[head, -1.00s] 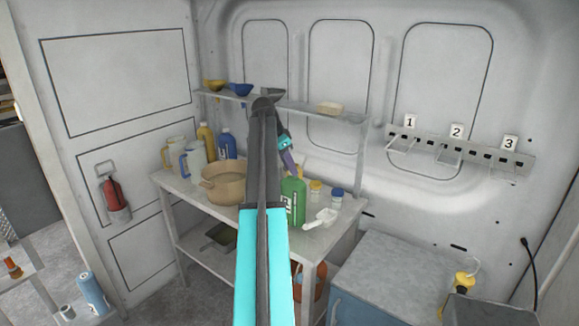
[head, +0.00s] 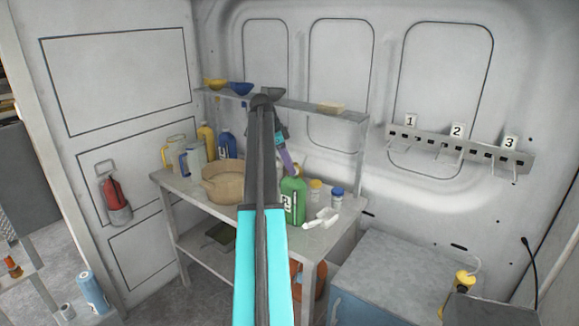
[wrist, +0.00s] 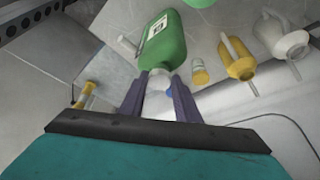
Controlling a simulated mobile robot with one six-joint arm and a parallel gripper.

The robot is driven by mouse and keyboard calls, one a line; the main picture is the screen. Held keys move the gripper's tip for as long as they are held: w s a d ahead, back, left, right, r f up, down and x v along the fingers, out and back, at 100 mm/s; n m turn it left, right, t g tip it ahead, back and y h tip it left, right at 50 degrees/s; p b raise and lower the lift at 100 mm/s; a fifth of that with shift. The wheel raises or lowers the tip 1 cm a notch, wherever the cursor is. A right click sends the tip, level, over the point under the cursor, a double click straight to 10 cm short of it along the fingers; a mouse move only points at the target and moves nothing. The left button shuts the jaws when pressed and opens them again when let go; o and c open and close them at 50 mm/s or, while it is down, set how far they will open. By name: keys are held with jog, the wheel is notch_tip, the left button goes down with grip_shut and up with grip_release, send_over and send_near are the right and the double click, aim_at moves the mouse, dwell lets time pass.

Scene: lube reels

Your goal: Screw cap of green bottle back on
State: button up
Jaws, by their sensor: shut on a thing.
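My gripper (head: 288,163) reaches down to the bottle's top from above. In the wrist view the green bottle (wrist: 168,46) lies just past the fingertips. My gripper (wrist: 158,88) is shut on a pale cap (wrist: 158,82) between its two purple-grey fingers. The cap is in line with the bottle's mouth and seems to touch it. The threads are hidden, so I cannot tell how tightly it sits.
A white scoop (head: 322,219), a yellow-lidded jar (head: 315,190) and a blue-lidded jar (head: 337,198) stand close right of the bottle. The beige pot (head: 222,184) is at left, with several jugs behind it. A shelf (head: 345,113) runs above the bench's back.

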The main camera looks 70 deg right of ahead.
jog(key=shift+d+m, duration=0.1)
jog(key=shift+m, duration=0.5)
jog(key=m, duration=0.1)
jog(key=m+y, duration=0.1)
jog(key=shift+d+m+g, duration=0.3)
jog(key=shift+a+r+p, duration=0.1)
jog(key=shift+r+p, duration=0.05)
jog(key=shift+p, duration=0.25)
jog(key=shift+m+y, duration=0.3)
jog(key=shift+m+y+p, duration=0.3)
jog(key=shift+m+p, duration=0.5)
jog(key=shift+p, duration=2.25)
jog(key=shift+f+p, duration=0.2)
jog(key=shift+p, duration=0.2)
